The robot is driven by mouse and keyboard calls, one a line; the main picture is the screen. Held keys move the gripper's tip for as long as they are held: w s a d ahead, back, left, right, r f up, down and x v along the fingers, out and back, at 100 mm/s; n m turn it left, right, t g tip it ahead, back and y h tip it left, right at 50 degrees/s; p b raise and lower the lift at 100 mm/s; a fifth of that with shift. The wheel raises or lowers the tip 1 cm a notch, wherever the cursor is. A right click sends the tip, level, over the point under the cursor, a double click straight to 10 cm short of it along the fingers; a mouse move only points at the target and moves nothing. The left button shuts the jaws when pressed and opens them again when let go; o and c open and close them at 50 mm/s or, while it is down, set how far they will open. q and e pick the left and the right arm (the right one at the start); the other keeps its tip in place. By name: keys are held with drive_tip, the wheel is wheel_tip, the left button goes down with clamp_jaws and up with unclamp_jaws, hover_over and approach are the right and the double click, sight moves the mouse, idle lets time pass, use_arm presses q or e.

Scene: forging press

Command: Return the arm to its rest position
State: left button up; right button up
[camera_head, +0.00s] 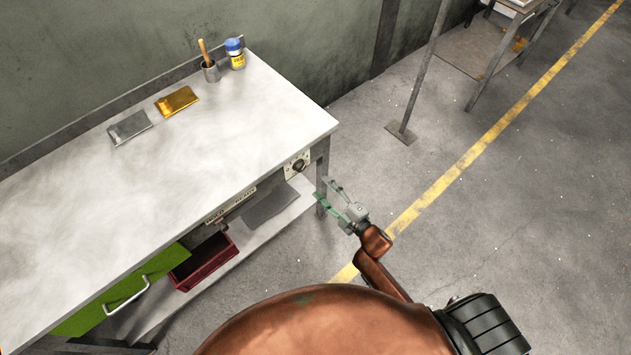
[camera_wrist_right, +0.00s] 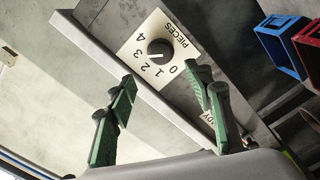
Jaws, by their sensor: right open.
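My right gripper (camera_head: 330,193) is open and empty in the head view, beside the near right corner of the workbench (camera_head: 290,105). Its green fingers also show spread apart in the right wrist view (camera_wrist_right: 165,95). In that view a black rotary dial (camera_wrist_right: 160,51) on a white plate marked "PIECES" with numbers lies beyond the fingers. The dial plate also shows on the bench front in the head view (camera_head: 297,166), up and left of the gripper. The fingers look apart from the dial. My right arm (camera_head: 376,245) is bent in front of me. My left gripper is not in view.
On the bench stand a blue-capped jar (camera_head: 236,55), a grey cup with a brush (camera_head: 210,71), a gold block (camera_head: 177,101) and a silver block (camera_head: 129,127). A green drawer (camera_head: 120,291) and a red bin (camera_head: 203,262) are below.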

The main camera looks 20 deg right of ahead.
drive_tip(key=shift+s+d, duration=0.1)
drive_tip(key=shift+s, duration=0.25)
idle(0.3)
